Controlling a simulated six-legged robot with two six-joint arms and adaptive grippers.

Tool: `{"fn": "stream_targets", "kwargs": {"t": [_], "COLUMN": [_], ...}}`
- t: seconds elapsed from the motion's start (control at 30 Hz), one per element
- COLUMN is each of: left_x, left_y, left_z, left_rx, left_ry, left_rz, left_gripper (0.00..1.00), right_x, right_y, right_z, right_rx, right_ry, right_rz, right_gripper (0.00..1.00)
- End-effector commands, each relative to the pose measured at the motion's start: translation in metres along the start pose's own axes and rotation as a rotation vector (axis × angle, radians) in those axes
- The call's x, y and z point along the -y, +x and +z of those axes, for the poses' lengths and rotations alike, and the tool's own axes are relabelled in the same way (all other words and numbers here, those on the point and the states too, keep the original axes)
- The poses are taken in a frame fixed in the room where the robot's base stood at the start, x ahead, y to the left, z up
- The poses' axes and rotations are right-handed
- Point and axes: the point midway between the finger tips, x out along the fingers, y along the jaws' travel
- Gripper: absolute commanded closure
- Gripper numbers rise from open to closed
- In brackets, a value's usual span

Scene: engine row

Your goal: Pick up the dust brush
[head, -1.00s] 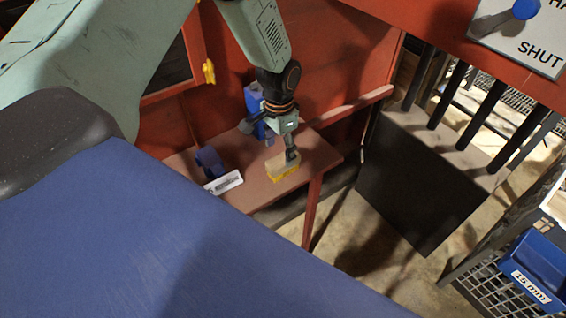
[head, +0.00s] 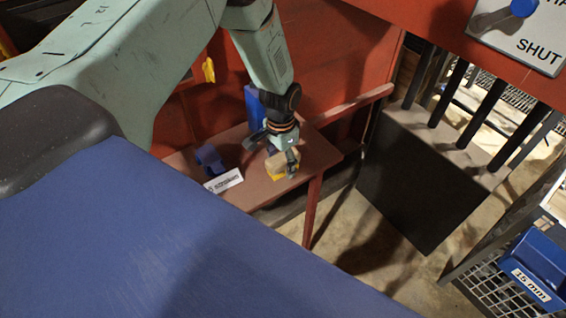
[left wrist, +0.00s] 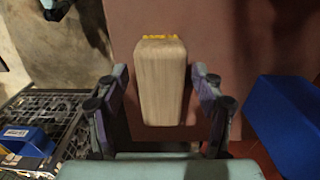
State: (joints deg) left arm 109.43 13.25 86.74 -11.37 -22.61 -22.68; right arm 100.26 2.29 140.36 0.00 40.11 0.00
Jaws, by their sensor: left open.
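The dust brush (head: 275,166) has a pale wooden block and yellow bristles. It lies on the reddish-brown shelf (head: 318,150), near the shelf's front edge. In the left wrist view the brush (left wrist: 161,85) lies between my two fingers, with a strip of yellow at its far end. My left gripper (head: 281,165) is open and low over the brush, a finger on either side. In the left wrist view gaps show between the fingers of the gripper (left wrist: 160,75) and the wood. My right gripper is not in view.
A blue box (head: 255,105) stands behind the gripper against the red wall. A blue object (head: 209,158) and a white label (head: 224,181) are left of the brush. A dark block with black bars (head: 415,185) stands to the right. A blue bin (head: 540,265) is far right.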

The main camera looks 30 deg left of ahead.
Motion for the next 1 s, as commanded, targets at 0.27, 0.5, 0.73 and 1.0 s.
{"fn": "stream_targets", "kwargs": {"t": [0.27,0.5,0.73,1.0], "left_x": [0.0001,0.0001,0.0000,0.0000], "left_y": [0.0029,0.0026,0.0026,0.0027], "left_z": [0.0000,-0.0001,0.0000,0.0000], "left_rx": [0.000,0.000,0.000,0.000], "left_ry": [0.000,0.000,0.000,0.000], "left_rz": [0.000,0.000,0.000,0.000], "left_gripper": [0.32,0.38,0.58,0.80], "right_x": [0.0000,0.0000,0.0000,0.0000], "right_y": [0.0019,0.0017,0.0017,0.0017], "right_z": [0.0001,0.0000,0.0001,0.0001], "right_rx": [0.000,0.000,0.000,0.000], "right_ry": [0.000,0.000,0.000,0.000], "right_rz": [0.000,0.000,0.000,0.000], "right_gripper": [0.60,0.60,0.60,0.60]}}
